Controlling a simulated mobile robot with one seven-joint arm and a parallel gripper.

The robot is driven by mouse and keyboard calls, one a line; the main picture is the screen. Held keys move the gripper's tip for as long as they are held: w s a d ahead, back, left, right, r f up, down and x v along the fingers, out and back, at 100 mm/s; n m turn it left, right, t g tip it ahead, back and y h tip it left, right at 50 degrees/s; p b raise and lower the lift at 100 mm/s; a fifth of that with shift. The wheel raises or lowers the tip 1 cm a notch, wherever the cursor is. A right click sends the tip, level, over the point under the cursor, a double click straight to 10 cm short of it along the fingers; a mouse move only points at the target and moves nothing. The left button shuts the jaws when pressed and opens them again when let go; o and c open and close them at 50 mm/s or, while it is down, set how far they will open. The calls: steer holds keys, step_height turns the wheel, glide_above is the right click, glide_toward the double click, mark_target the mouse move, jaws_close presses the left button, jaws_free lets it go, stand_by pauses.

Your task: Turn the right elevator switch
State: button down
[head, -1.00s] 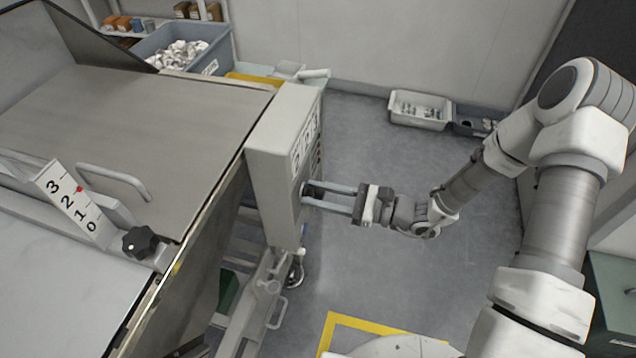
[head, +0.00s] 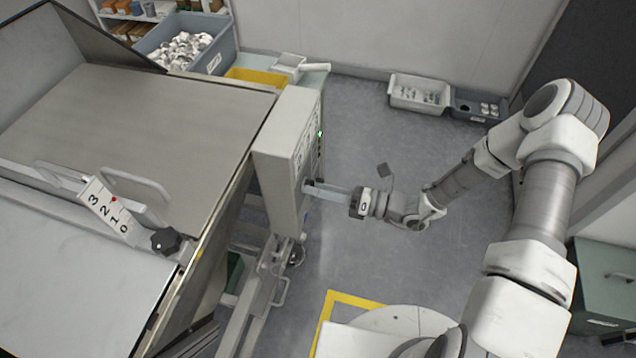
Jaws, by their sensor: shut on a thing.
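The control box (head: 284,170) is a light grey upright case on a stand, at the middle of the head view. Its switch side faces right and is seen at a steep angle. My gripper (head: 311,187) reaches in from the right with its fingertips against that side. It is shut on a small dark switch (head: 306,184), mostly hidden by the fingers. I cannot make out the switch's pointer or exact angle. A small green light (head: 320,134) glows higher up on the same side of the box.
A metal machine with a flat top (head: 150,105) fills the left, with a black knob (head: 164,241) and a numbered scale (head: 108,206). Bins (head: 418,93) stand by the back wall. The grey floor (head: 370,130) behind my arm is clear.

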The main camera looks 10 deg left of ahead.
steer(key=shift+m, duration=0.6)
steer(key=shift+p, duration=0.3)
steer(key=c, duration=0.5)
jaws_free()
steer(key=shift+c, duration=0.2)
steer(key=s+d, duration=0.1)
steer(key=d, duration=1.6)
steer(key=shift+s+d, duration=0.2)
steer(key=shift+r, duration=0.1)
